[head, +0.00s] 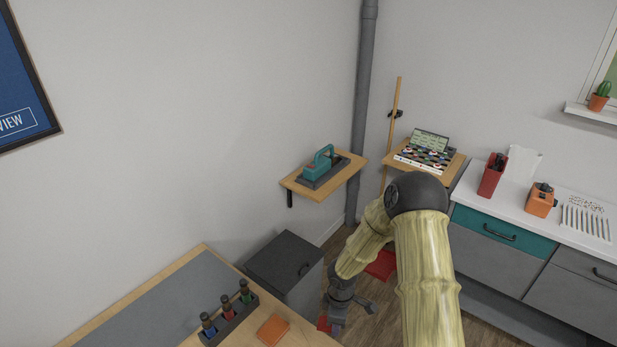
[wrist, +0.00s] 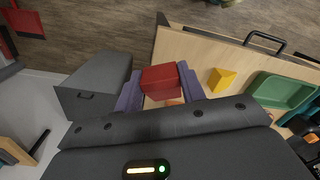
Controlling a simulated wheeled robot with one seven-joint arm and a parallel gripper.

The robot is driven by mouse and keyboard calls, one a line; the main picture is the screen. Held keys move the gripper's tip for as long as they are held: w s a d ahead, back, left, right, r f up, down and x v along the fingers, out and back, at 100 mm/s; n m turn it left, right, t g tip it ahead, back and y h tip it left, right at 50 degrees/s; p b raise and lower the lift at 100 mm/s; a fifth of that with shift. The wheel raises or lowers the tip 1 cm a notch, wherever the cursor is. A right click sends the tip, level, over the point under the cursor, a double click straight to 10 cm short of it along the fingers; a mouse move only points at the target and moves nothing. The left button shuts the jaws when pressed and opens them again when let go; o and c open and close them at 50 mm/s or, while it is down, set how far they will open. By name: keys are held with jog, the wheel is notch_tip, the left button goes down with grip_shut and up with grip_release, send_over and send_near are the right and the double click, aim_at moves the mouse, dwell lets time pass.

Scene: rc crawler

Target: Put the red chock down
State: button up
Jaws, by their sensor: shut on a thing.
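The red chock (wrist: 161,79) sits between the two fingers of my gripper (wrist: 160,90) in the wrist view, and the gripper is shut on it. It appears over the near edge of the wooden bench (wrist: 195,52). I cannot tell whether it touches the top. In the head view, my gripper (head: 338,318) is just beyond the bench's right end, and a bit of red shows beside it. An orange square (head: 273,330) lies on the bench; part of it shows behind the chock in the wrist view.
A yellow wedge (wrist: 222,79) and a green tray (wrist: 284,91) lie right of the chock. A dark grey cabinet (head: 285,262) stands against the bench. A rack with coloured bottles (head: 229,317) is on the bench. A red object (head: 381,265) lies low behind my arm.

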jog(key=d+m, duration=0.7)
jog(key=m, duration=0.8)
jog(key=shift+w, duration=0.4)
jog(key=shift+d+f, duration=0.1)
